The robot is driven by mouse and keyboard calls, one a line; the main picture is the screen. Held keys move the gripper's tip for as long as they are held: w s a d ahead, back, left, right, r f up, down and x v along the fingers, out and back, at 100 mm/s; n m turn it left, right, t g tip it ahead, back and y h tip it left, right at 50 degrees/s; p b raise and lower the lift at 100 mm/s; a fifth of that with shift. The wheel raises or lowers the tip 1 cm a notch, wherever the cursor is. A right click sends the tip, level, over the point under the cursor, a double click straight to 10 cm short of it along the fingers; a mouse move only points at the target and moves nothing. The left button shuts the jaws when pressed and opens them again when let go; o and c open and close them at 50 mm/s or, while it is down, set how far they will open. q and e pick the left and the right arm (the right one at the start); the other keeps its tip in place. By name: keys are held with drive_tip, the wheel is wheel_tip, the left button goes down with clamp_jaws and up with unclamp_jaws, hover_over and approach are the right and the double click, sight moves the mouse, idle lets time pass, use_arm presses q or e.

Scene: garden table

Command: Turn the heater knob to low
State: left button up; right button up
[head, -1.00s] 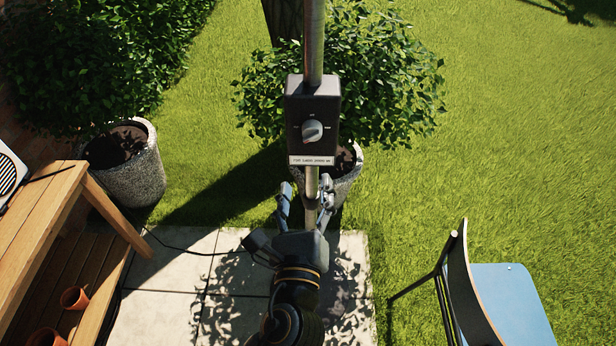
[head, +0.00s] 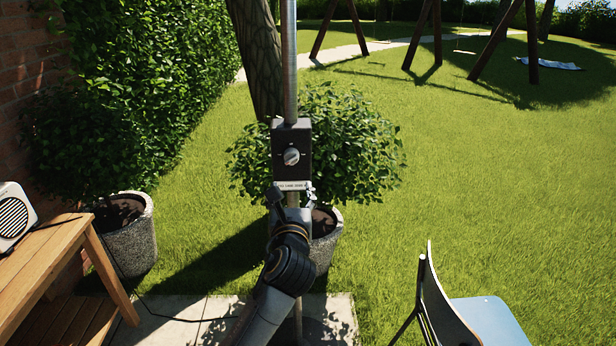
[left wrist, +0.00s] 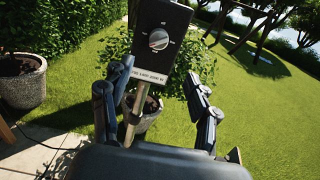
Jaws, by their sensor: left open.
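The heater knob (head: 291,156) is a round silver dial on the front of a dark control box (head: 304,140) fixed to a metal pole. A white label strip (head: 293,185) runs along the box's lower edge. The knob also shows in the left wrist view (left wrist: 158,39), with small marks around it too fine to read. My left gripper (head: 290,192) is open just below the box. In the left wrist view its fingers (left wrist: 155,100) stand apart on either side of the pole, below the knob, holding nothing. My right gripper is not in view.
A metal pole (head: 290,60) runs above the box. A potted bush (head: 345,150) stands behind it. A wooden table (head: 40,250) with a speaker-like device (head: 14,215) is at left. A blue-seated chair (head: 490,318) stands at right. Open lawn lies behind.

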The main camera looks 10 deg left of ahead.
use_arm(q)
approach(291, 161)
drive_tip(key=w, duration=0.2)
drive_tip(key=p+x, duration=0.1)
drive_tip(key=x, duration=0.5)
drive_tip(key=shift+w+a, duration=0.1)
drive_tip(key=shift+a, duration=0.15)
drive_tip(key=shift+w+a+f, duration=0.1)
drive_tip(key=shift+w, duration=0.4)
drive_tip(key=shift+w+a, duration=0.1)
drive_tip(key=shift+w, duration=0.05)
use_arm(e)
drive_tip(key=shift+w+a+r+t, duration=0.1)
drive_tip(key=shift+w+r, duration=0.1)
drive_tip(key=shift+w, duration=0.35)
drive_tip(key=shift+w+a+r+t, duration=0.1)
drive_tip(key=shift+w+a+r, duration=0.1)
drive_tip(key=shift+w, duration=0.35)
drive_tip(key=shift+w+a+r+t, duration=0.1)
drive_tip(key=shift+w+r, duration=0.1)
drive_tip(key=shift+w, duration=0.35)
use_arm(q)
drive_tip(key=c, duration=1.2)
drive_tip(key=shift+o, duration=0.2)
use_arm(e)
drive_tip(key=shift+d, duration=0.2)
